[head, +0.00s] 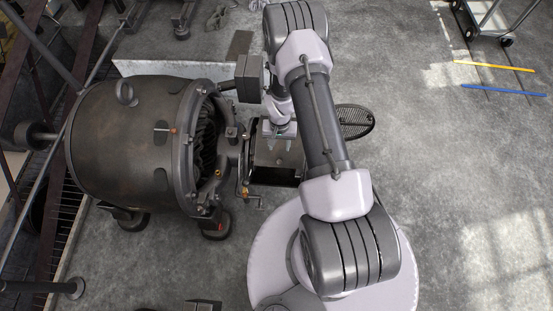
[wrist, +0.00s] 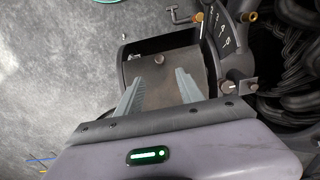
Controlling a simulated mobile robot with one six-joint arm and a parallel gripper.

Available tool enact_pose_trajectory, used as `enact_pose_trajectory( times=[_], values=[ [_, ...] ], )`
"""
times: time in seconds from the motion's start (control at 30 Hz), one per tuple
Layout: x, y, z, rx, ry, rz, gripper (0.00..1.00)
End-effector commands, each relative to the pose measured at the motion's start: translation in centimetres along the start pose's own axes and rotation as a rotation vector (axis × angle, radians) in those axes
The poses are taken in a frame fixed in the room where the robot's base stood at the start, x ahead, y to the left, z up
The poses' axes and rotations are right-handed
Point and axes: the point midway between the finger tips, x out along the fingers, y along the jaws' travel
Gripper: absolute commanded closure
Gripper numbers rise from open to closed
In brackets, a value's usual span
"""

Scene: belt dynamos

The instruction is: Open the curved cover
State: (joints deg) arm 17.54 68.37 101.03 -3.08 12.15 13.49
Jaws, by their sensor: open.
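A brownish curved plate, which looks like the curved cover (wrist: 180,58), sits in a dark box-like housing in the wrist view. In the head view the cover (head: 275,158) is beside the dynamo's right end, partly hidden by my arm. My gripper (wrist: 169,64) is open, its two fingers apart over the plate with nothing between them. In the head view my gripper (head: 281,143) is small and mostly covered by my wrist. I cannot tell whether the fingertips touch the plate. A small pale knob (wrist: 136,57) is at the housing's left edge.
The large dark dynamo (head: 125,140) stands on the left. A marked scale plate (wrist: 223,32) and a brass-tipped lever (wrist: 197,17) are close to the housing. A round mesh piece (head: 355,121) is right of my arm. The floor at right is mostly clear.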

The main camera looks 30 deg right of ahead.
Motion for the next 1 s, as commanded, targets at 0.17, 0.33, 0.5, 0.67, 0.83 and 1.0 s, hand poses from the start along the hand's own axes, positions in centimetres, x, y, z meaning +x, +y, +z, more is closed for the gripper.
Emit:
enact_pose_trajectory(
  times=[0.17,0.33,0.5,0.67,0.83,1.0],
  values=[
    [6.1,0.0,0.1,0.0,-0.003,0.001,0.56],
    [10.1,0.0,0.2,0.0,-0.003,0.001,0.56],
    [11.9,0.0,0.1,0.0,-0.002,0.001,0.56],
    [12.3,0.0,0.1,0.0,-0.001,0.0,0.56],
    [12.2,0.0,0.1,0.0,-0.001,0.0,0.56],
    [12.2,0.0,0.1,0.0,-0.001,0.0,0.89]
  ],
)
